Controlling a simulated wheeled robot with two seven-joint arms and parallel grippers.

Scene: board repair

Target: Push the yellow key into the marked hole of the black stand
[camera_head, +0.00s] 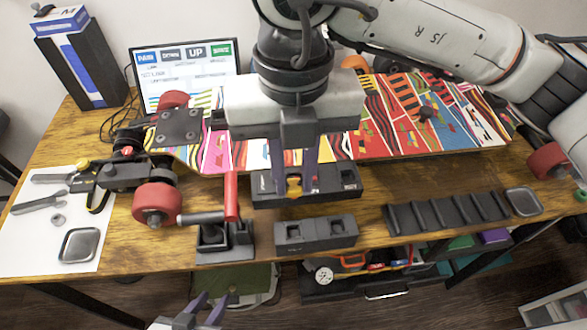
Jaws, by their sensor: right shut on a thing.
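The yellow key (293,188) is a small yellow-orange piece held between the purple-grey fingers of my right gripper (292,178). It is over the left part of the black stand (318,190), which lies just in front of the skateboard. I cannot tell how deep the key sits in the stand. A square hole shows at the stand's right end; the hole under the key is hidden by the key and fingers. My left gripper (209,309) is at the bottom edge, off the table's front, with its fingers apart and empty.
A second black block (316,232) with openings lies in front of the stand. A red-handled clamp (231,197) stands to the left. A patterned skateboard (420,115) lies behind. A black slotted rack (447,213) and square tray (523,201) are right. Tools lie on white paper (60,245).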

